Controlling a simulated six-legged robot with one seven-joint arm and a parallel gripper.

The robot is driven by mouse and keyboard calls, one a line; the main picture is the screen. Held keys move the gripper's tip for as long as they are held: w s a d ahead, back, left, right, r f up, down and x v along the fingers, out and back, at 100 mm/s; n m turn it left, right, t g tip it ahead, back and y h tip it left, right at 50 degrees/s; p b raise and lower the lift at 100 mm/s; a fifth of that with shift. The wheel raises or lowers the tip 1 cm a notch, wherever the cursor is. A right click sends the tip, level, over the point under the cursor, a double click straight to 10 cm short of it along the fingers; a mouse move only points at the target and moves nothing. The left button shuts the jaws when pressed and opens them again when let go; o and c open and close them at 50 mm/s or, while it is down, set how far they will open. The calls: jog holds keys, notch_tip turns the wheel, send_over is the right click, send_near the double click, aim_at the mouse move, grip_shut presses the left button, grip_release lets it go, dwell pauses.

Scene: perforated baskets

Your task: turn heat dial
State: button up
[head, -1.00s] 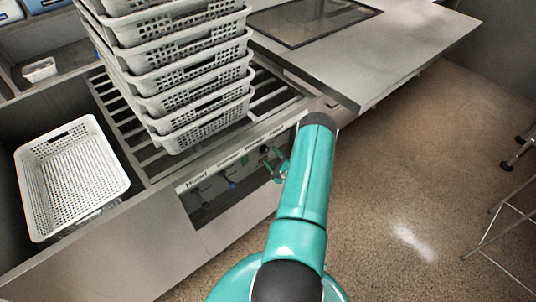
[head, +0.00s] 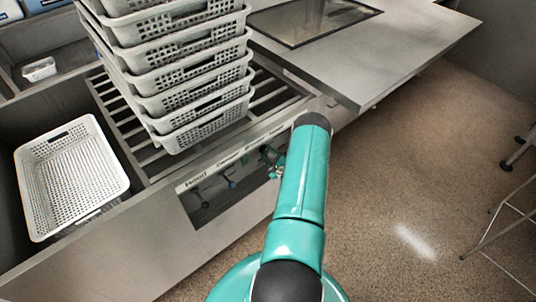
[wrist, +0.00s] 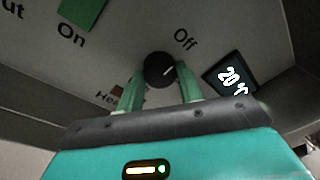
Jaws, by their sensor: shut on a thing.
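The heat dial (wrist: 158,66) is a round black knob with a short white mark on its right side, in the wrist view. The word Off stands above right of it and On at upper left. A label starting "Hea" is at its lower left, partly hidden by a finger. My gripper (wrist: 161,82) has one green finger on each side of the dial and is shut on it. In the head view my gripper (head: 271,158) is at the front control panel, and the dial cannot be made out there.
A small display (wrist: 231,80) reading about 20 °C is right of the dial. A tall stack of perforated baskets (head: 190,75) stands on the slatted rack behind the panel, with one basket (head: 72,175) at left. A metal counter (head: 400,50) overhangs at right.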

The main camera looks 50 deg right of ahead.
jog(key=shift+m, duration=0.3)
jog(key=m, duration=0.3)
jog(key=shift+r+m, duration=0.1)
jog(key=shift+m, duration=0.2)
jog(key=m, duration=0.4)
jog(key=shift+g+y, duration=0.3)
jog(key=shift+y, duration=0.1)
jog(key=m, duration=0.4)
jog(key=shift+d+r+y, duration=0.1)
jog(key=shift+y, duration=0.2)
jog(key=m, duration=0.4)
jog(key=shift+y, duration=0.3)
jog(key=shift+m, duration=0.3)
jog(key=o, duration=1)
